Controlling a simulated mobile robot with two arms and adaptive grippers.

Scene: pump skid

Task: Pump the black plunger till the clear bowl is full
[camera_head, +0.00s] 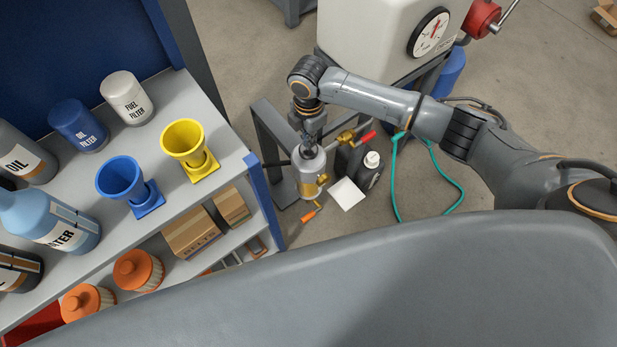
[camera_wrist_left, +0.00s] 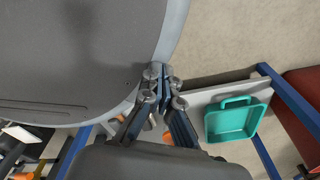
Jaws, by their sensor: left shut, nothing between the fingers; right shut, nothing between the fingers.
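The pump and filter unit (camera_head: 308,163) is mounted on the grey skid frame in the middle of the head view. It has a silver-grey upper body and a yellowish lower part; I cannot tell the clear bowl's level. My right gripper (camera_head: 309,141) points down onto the top of this unit, shut with nothing held. It hides the black plunger, and I cannot tell whether it touches it. My left gripper (camera_wrist_left: 160,82) is shut and empty in the left wrist view, in front of a large grey surface, away from the unit.
A brass valve with a red handle (camera_head: 367,137), a black bottle (camera_head: 364,170) and a teal hose (camera_head: 446,175) are close to the unit. A shelf (camera_head: 225,150) with funnels and filters stands left. A white tank (camera_head: 375,35) is behind. A teal bin (camera_wrist_left: 233,121) shows in the wrist view.

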